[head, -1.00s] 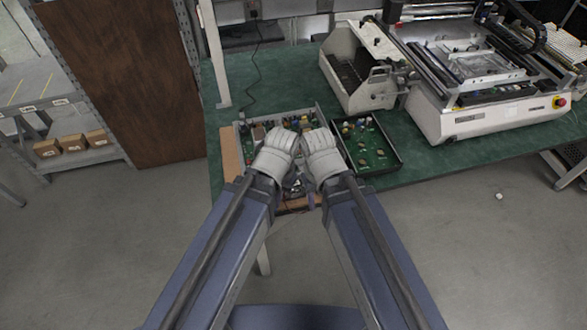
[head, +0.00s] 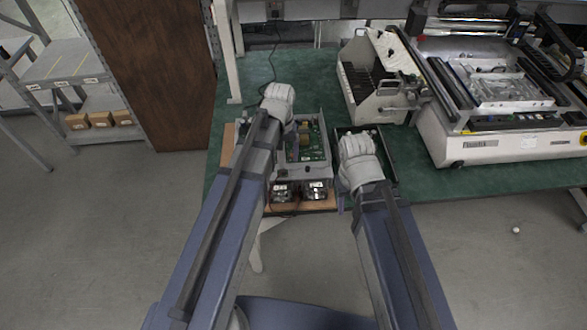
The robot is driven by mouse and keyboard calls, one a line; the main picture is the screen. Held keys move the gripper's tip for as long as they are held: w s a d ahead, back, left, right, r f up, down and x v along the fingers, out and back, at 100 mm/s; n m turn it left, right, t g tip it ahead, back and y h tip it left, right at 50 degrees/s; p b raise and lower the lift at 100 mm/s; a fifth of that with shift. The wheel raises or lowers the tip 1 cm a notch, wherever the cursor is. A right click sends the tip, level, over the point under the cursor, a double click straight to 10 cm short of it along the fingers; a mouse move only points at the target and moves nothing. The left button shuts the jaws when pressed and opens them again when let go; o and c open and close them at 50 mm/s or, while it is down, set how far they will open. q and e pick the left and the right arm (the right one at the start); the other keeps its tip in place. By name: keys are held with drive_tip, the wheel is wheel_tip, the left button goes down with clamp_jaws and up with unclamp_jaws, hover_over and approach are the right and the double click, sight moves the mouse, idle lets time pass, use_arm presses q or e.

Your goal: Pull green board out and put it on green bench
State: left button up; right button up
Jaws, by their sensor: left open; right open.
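A green circuit board (head: 308,145) sits inside an open grey metal case (head: 322,172) on the green bench (head: 465,182). My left gripper (head: 278,94) is open over the far left corner of the case and hides part of it. My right gripper (head: 356,146) is open over a black tray (head: 391,162) to the right of the case. It hides most of the tray, so I cannot see what lies under it. Neither gripper visibly holds anything; contact with the case or tray cannot be made out.
Two small dark units (head: 315,190) sit on a brown board at the bench's front edge. A white box with slots (head: 378,80) and a large white machine (head: 500,140) fill the back right. Bare bench shows behind the case, and a strip runs along the front right.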

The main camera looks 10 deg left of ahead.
sight(283, 170)
use_arm(q)
drive_tip(key=shift+w+a, duration=0.2)
drive_tip(key=shift+w, duration=0.25)
use_arm(e)
drive_tip(key=shift+d, duration=0.25)
use_arm(q)
wheel_tip(283, 170, down, 9)
drive_tip(key=b, duration=0.9)
drive_tip(key=shift+f, duration=0.15)
drive_tip(key=shift+s, duration=0.1)
use_arm(e)
wheel_tip(283, 170, down, 9)
use_arm(q)
drive_tip(key=shift+c, duration=0.2)
use_arm(e)
drive_tip(key=shift+f, duration=0.1)
use_arm(q)
clamp_jaws()
drive_tip(key=shift+r, duration=0.3)
use_arm(e)
drive_tip(key=shift+r, duration=0.25)
